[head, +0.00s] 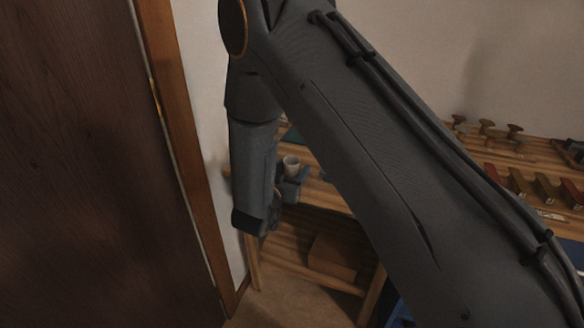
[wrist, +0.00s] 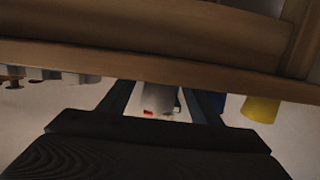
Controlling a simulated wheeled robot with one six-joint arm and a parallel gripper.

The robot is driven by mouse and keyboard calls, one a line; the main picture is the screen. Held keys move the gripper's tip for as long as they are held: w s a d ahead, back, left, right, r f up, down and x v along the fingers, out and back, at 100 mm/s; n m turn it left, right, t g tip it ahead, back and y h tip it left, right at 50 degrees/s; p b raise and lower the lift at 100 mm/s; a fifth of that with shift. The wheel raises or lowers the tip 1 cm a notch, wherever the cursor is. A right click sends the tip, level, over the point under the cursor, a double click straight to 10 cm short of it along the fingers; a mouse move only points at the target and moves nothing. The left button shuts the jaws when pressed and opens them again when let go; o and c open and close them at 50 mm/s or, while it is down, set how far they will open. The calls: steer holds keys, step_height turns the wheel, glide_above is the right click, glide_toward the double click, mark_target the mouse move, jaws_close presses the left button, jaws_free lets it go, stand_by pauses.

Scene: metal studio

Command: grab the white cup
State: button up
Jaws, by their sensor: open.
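The white cup (head: 291,166) stands upright on the wooden workbench, just right of my forearm in the head view. In the head view my arm hides much of the gripper and part of the bench.
The wooden workbench (head: 325,195) has a lower shelf with a brown box (head: 333,256). Several tools (head: 515,132) lie along its right part. A dark door (head: 85,170) and its brown frame stand close at left. A yellow object (wrist: 262,108) shows in the wrist view.

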steer(key=shift+w, duration=0.1)
steer(key=shift+c, duration=0.2)
steer(key=c, duration=1)
steer(key=shift+c, duration=0.2)
